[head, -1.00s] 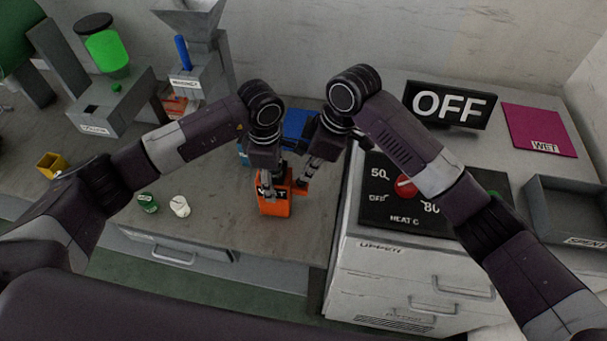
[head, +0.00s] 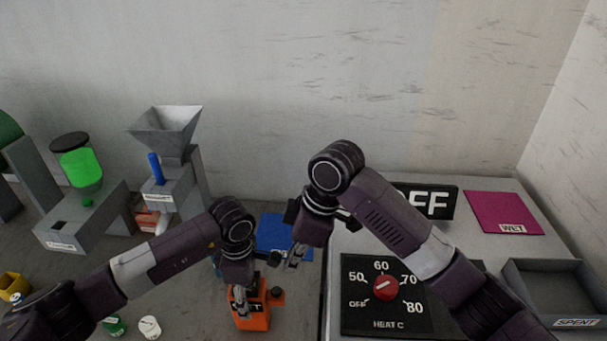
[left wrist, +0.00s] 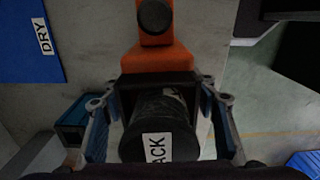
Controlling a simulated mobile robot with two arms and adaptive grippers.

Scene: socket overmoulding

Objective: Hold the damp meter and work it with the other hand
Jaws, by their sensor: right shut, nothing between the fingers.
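The orange damp meter (head: 254,322) stands on the bench at the lower middle of the head view, with a dark round knob (head: 277,293) on its right part. My left gripper (head: 241,301) has its fingers on both sides of the meter's dark end. In the left wrist view the meter (left wrist: 155,60) lies between the left fingertips, which meet its black housing. A black cylinder (left wrist: 158,115) with a label ending in "ACK" shows below it; what it rests on is unclear. My right gripper (head: 285,260) is shut and empty, above and apart from the knob.
A blue mat (head: 284,238), labelled DRY in the left wrist view (left wrist: 22,45), lies behind the meter. A magenta WET mat (head: 503,211), a SPENT tray (head: 560,268) and a heat dial panel (head: 386,312) are at right. Green (head: 113,325) and white (head: 149,327) pots stand left.

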